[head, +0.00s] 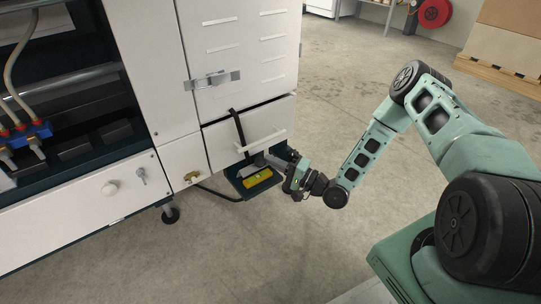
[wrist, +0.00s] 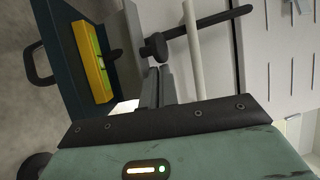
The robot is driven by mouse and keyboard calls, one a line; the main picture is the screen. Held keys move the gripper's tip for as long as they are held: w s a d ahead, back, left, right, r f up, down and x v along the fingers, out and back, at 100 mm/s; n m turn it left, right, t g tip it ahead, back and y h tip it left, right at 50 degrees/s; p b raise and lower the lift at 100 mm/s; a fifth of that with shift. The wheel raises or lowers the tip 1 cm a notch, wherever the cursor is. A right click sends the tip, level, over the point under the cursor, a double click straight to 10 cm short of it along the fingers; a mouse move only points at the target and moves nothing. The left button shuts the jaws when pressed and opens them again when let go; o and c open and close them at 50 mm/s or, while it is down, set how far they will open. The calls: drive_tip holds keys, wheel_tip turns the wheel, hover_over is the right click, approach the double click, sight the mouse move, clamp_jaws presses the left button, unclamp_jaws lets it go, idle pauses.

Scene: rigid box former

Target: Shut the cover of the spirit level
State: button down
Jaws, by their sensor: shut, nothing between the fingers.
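The spirit level (head: 258,178) is a yellow bar with a green vial, lying in a dark teal tray low at the machine's front. It also shows in the wrist view (wrist: 92,62), uncovered on its visible face. A pale grey plate (head: 246,171) lies beside it; I cannot tell whether this is its cover. My gripper (head: 267,159) is shut and empty, just above and right of the tray's back part. In the wrist view its fingers (wrist: 160,76) are close below a black round knob (wrist: 155,46); I cannot tell whether they touch it.
A latch (head: 214,79) sits on the door above.

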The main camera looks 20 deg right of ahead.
wheel_tip(320, 180, down, 6)
drive_tip(key=s+y+b, duration=0.1)
drive_tip(key=s, duration=0.1)
drive_tip(key=shift+d+n+t+b, duration=0.15)
drive_tip(key=shift+n+t+b, duration=0.15)
drive_tip(key=shift+n+t, duration=0.1)
idle(0.4)
drive_tip(key=shift+f, duration=0.1)
idle(0.5)
drive_tip(key=b+v, duration=0.1)
drive_tip(key=v, duration=1.7)
drive_tip(key=shift+s, duration=0.1)
